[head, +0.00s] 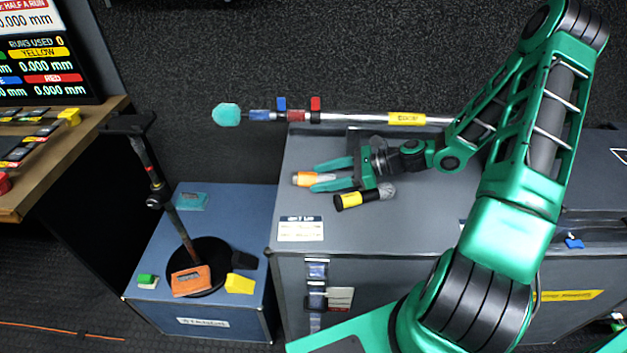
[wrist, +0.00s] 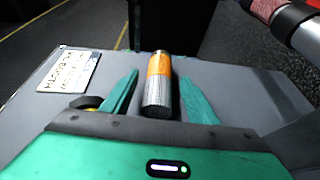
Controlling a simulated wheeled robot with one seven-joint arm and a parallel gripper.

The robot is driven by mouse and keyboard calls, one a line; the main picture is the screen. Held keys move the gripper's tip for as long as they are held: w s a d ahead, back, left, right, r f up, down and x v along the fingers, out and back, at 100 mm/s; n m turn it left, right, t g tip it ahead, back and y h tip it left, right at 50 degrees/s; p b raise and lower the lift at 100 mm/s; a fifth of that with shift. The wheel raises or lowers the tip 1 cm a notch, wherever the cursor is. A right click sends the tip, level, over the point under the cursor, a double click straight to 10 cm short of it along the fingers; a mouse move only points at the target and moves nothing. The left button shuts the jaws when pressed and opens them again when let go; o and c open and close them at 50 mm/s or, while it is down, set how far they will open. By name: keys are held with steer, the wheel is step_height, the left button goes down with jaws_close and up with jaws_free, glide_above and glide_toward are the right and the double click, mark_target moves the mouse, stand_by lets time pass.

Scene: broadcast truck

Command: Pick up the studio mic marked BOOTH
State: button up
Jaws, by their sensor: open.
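My gripper (head: 316,175) is open, low over the grey case top, its fingers pointing left. In the wrist view an orange-banded mic (wrist: 158,72) with a silver mesh head lies between the two fingers, mesh end toward the palm; gaps show on both sides. In the head view the orange mic (head: 306,179) shows at the fingertips, its rest hidden by the gripper. A black mic with a yellow band (head: 351,199) lies just beside the nearer finger; its grey mesh head points right. I cannot read BOOTH on either mic.
A horizontal pole (head: 350,118) with a teal tip runs behind my gripper. A white label card (head: 300,229) lies at the case's front left. A blue case (head: 160,250) with a stand (head: 188,235) and small coloured blocks stands lower left.

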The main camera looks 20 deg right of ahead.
steer(key=shift+w+a+f, duration=0.2)
steer(key=shift+a, duration=0.15)
jaws_close()
steer(key=shift+r, duration=0.1)
